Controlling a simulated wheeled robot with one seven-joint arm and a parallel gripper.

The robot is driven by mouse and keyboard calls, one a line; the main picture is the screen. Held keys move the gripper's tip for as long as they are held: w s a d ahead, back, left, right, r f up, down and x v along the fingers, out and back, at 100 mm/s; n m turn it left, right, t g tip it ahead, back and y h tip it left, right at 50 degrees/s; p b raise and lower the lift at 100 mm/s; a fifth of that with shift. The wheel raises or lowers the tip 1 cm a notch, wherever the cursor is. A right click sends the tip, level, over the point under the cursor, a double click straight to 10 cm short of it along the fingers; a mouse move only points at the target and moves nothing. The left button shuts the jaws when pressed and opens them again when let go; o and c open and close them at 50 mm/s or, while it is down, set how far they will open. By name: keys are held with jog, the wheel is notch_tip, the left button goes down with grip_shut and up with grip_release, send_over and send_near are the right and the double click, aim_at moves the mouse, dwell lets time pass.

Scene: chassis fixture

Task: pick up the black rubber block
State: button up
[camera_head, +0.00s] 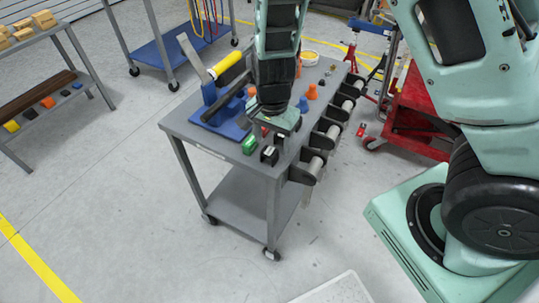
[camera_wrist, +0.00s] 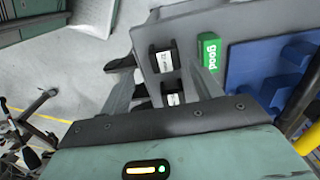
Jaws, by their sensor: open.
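Two black blocks with white labels stand near the cart's edge. In the wrist view, one black block (camera_wrist: 164,58) lies ahead of my gripper (camera_wrist: 158,72), and a second black block (camera_wrist: 173,95) shows between the fingers, nearer the palm. I cannot tell which is rubber; the labels are too small to read. In the head view, one black block (camera_head: 269,155) sits at the near corner, just below my gripper (camera_head: 272,134); the other is not clearly seen, close to the gripper. My gripper is open, with its fingers apart and nothing clamped between them.
A green block (camera_head: 250,143) marked "Good" sits beside the black blocks. A blue fixture (camera_head: 222,118) with a yellow-handled lever stands to its left. Orange pieces (camera_head: 312,92) stand farther back. Grey rollers (camera_head: 316,165) project from the cart's right side. A red cart (camera_head: 410,125) stands at right.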

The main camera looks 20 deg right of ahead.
aim_at(269, 151)
jog(key=f, duration=0.5)
jog(key=shift+w+a, duration=0.2)
jog(key=shift+w, duration=0.1)
jog(key=c, duration=1.3)
